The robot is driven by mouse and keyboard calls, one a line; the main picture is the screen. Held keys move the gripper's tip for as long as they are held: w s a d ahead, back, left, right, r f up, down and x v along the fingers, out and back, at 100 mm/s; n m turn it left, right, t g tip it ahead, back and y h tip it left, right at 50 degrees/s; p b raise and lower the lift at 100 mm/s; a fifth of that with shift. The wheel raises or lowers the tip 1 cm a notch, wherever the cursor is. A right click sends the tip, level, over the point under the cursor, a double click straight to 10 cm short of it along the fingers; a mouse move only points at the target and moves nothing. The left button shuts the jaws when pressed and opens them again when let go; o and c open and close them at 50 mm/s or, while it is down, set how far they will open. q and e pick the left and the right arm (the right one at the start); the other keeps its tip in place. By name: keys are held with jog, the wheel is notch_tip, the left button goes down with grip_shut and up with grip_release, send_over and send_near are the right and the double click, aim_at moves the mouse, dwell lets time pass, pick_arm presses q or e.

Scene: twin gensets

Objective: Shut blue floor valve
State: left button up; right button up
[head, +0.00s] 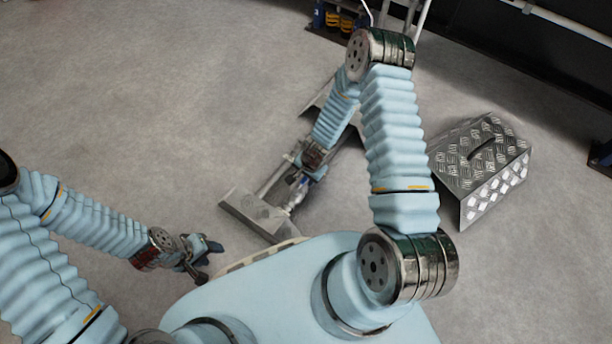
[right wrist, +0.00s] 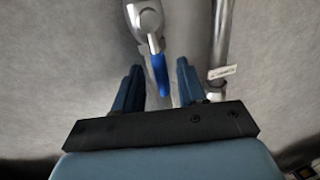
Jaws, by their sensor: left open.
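The floor valve has a grey metal body (right wrist: 148,22) and a blue lever handle (right wrist: 160,74) that points down toward my right gripper in the right wrist view. My right gripper (right wrist: 158,82) is open, its two dark blue fingers apart. The handle's end shows between the fingers, with a gap visible on both sides; I cannot tell how deep it sits. In the head view the valve (head: 296,198) is small, just beyond my right gripper (head: 300,178), which partly hides it. My left gripper (head: 204,262) is open and empty, low over the floor at lower left.
A metal pipe (right wrist: 221,35) with a white tag (right wrist: 222,72) runs right of the valve. A flat metal plate (head: 255,216) lies at the near end of the pipework. A tread-plate cover (head: 487,165) stands to the right. The floor at left is clear.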

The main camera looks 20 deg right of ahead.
grip_shut()
